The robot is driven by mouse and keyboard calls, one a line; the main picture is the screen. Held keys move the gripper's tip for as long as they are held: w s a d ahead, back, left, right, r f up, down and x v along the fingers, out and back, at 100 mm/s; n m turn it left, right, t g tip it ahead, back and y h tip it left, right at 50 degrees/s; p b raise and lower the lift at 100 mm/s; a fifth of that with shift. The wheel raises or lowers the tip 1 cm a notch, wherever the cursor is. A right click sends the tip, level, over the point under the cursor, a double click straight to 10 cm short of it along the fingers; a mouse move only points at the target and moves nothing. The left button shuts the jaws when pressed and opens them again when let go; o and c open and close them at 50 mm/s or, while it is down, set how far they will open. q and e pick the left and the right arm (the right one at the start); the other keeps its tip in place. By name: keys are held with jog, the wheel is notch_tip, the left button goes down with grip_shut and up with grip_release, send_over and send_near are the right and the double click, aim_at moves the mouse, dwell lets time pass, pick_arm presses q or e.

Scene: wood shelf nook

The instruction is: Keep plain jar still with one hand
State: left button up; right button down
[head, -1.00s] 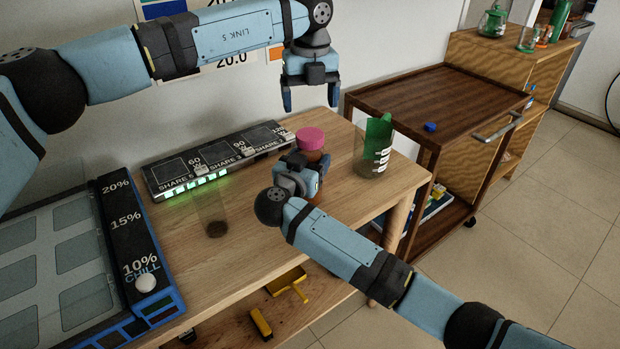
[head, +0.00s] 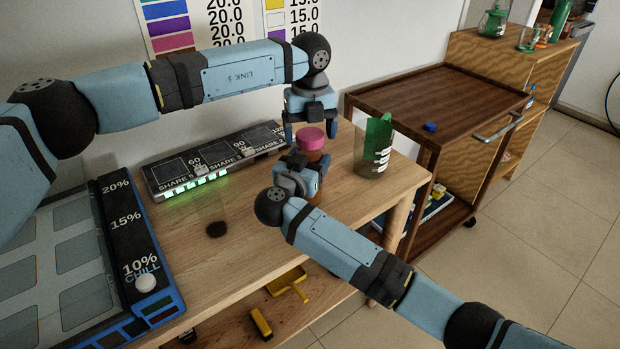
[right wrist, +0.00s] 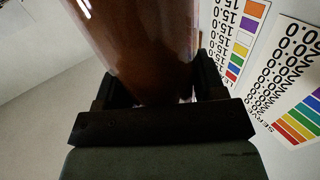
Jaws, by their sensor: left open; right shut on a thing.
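The plain jar is brown with a pink lid (head: 310,139) and stands on the wooden table. Its body is mostly hidden by my right gripper in the head view. My right gripper (head: 299,176) is shut on the jar; the right wrist view shows the brown jar body (right wrist: 150,50) between its fingers. My left gripper (head: 309,134) is open and points down right at the pink lid, its fingers on either side of the lid or just above it. Whether the fingers touch the lid I cannot tell.
A clear container with a green part (head: 376,148) stands right of the jar. A black panel with lit green marks (head: 215,160) lies behind. A dark wooden cart (head: 440,95) is beyond the table.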

pick_arm(q)
jog(key=shift+f, duration=0.25)
jog(key=c, duration=0.9)
jog(key=m, duration=0.3)
jog(key=shift+c, duration=0.3)
jog(key=m, duration=0.4)
jog(key=shift+m, duration=0.3)
jog(key=m, duration=0.9)
